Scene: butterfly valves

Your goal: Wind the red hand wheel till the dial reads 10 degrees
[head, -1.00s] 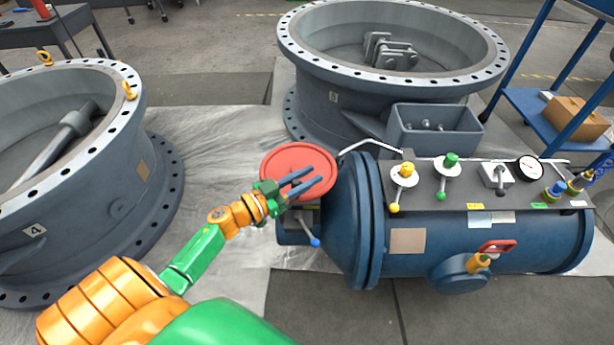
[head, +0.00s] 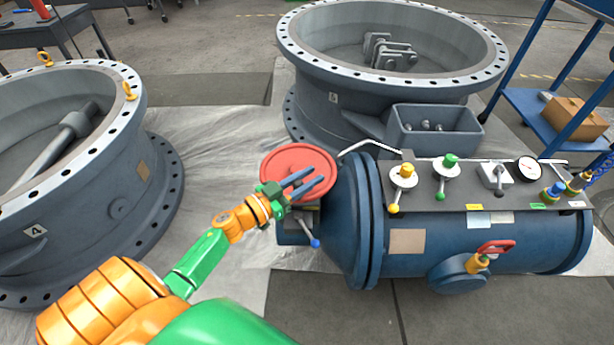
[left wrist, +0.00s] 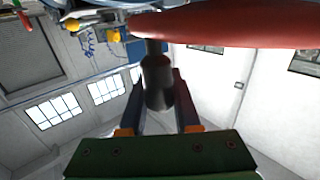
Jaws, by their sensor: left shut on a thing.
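The red hand wheel (head: 290,160) is a flat disc at the left end of the blue cylinder. My left gripper (head: 308,186) reaches over its lower right part from the left. In the left wrist view the red wheel (left wrist: 240,24) spans the top, and a dark round handle (left wrist: 157,82) stands out from it between the two fingers. My left gripper (left wrist: 160,100) is shut on this handle. A round white gauge (head: 529,169) sits at the right of the cylinder's panel; its reading is too small to make out, and I cannot tell whether it is the task's dial. My right gripper is out of view.
The blue cylinder (head: 410,262) carries a panel with yellow and green knobs and a red-handled valve (head: 495,246). A blue-tipped lever (head: 314,242) hangs below the wheel. Large grey valve bodies stand at left (head: 150,210) and behind (head: 340,112). A blue cart (head: 545,112) stands at right.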

